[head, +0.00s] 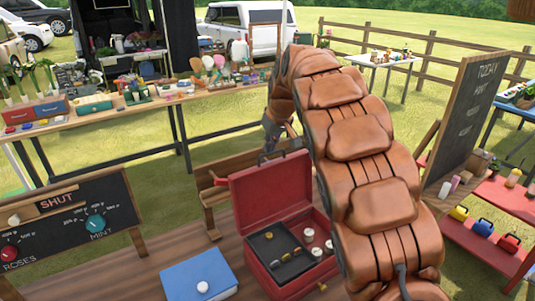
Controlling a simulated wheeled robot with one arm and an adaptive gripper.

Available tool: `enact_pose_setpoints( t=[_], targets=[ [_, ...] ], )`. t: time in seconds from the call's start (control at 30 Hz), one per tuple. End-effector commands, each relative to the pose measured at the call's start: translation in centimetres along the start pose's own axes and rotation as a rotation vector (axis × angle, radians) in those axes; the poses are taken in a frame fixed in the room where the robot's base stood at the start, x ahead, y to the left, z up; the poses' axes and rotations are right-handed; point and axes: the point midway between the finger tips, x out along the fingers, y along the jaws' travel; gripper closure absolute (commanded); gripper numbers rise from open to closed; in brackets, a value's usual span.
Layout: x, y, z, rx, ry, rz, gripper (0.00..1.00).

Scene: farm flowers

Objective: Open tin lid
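A blue box with a white knob (199,279), likely the tin, sits on the wooden deck at the bottom centre. Its flat lid looks closed. To its right, a red box (283,215) stands with its red lid raised upright and a dark handle on the lid's top edge. Inside are a dark tray and several small round pieces, white and brass-coloured. My copper-coloured arm rises on the right and bends over. My gripper (279,131) hangs as a small grey shape just above the raised red lid, away from the blue box. Its fingers are too small to make out.
A chalkboard reading "SHUT" with red and teal dials (95,221) stands at the left. A wooden bench (209,190) is behind the red box. A tall chalkboard (463,125) and red shelves (485,245) stand at the right. A long stall table (225,98) runs behind.

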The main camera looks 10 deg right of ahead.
Motion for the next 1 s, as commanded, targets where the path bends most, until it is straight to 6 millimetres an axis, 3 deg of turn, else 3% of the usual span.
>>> enact_pose_setpoints(
  t=[0.4, 1.0],
  targets=[
    [-1.0, -0.1, 2.0, 0.0, 0.087, -0.003, 1.0],
    [-1.3, -0.1, 1.8, 0.0, 0.093, -0.004, 1.0]
  ],
)
